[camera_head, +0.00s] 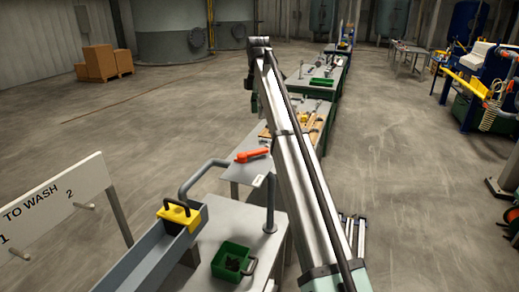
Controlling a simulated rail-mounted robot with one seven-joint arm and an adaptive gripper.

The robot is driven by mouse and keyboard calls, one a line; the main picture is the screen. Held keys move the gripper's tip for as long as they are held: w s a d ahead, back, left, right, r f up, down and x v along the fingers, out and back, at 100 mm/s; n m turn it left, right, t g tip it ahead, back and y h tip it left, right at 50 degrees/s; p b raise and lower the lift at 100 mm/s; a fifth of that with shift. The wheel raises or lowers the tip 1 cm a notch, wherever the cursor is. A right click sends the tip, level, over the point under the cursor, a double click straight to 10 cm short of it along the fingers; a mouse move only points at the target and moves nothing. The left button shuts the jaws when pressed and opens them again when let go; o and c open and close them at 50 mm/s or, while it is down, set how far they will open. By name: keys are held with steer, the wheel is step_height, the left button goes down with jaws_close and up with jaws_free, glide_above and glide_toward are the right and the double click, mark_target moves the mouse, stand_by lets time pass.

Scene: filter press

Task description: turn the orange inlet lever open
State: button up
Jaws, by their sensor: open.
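I cannot single out the orange inlet lever for certain. At the right edge, a blue and yellow machine (470,88) carries an orange-red part (512,56), too small and cut off to identify. A separate orange-red handled tool (252,155) lies on a small grey table left of my arm. My arm rises from the bottom centre to a dark joint near the top. I cannot make out my gripper's fingers. Nothing visible of my arm is near the machine.
A row of workbenches (318,83) runs back behind my arm. The floor (400,150) between benches and machine is open.

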mark_target(258, 150)
step_height(258, 150, down, 16)
steer(key=p, duration=0.4)
steer(key=shift+r, duration=0.2)
jaws_close()
